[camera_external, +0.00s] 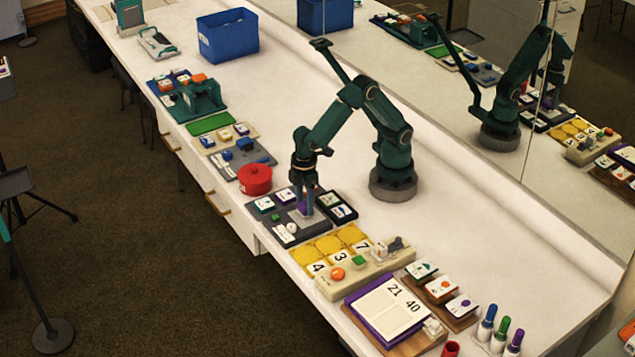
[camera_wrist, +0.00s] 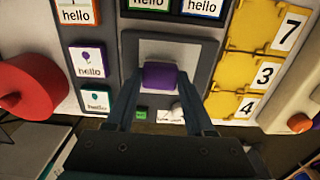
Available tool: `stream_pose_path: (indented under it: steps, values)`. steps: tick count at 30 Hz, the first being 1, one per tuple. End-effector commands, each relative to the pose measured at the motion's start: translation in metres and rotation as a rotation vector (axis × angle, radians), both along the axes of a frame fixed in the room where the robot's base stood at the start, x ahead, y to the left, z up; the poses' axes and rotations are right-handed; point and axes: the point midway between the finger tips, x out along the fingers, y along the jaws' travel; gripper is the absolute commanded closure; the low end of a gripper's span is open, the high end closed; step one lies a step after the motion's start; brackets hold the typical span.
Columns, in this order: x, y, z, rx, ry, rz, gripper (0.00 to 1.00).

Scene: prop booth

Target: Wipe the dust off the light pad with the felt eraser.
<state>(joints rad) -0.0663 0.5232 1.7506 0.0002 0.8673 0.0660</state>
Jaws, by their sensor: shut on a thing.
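The felt eraser is a small purple block (camera_wrist: 159,75), gripped between the two fingers of my gripper (camera_wrist: 160,84) in the wrist view. The light pad is a pale grey square (camera_wrist: 178,49) set in a dark grey panel; the eraser is over its near part and hides some of it. I cannot tell whether the eraser touches the pad. No separate dust marks can be made out on the visible part. In the external view my gripper (camera_external: 303,196) points straight down over the pad (camera_external: 311,218), with a bit of purple at its tips.
Picture cards (camera_wrist: 89,60) labelled "hello" stand left of the pad. A red round pot (camera_wrist: 30,88) is farther left. Yellow number tiles (camera_wrist: 262,72) lie to the right. A blue bin (camera_external: 228,35) stands at the far end. The white counter behind the panels is clear.

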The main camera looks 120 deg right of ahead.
Motion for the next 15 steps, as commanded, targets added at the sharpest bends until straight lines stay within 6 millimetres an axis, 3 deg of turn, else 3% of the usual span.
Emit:
stream_pose_path:
  steps: [11, 15]
  values:
    - [0.0, -0.034, 0.001, 0.0, 0.0, -0.002, 0.98]
    - [0.001, -0.032, 0.025, -0.001, -0.007, 0.001, 0.98]
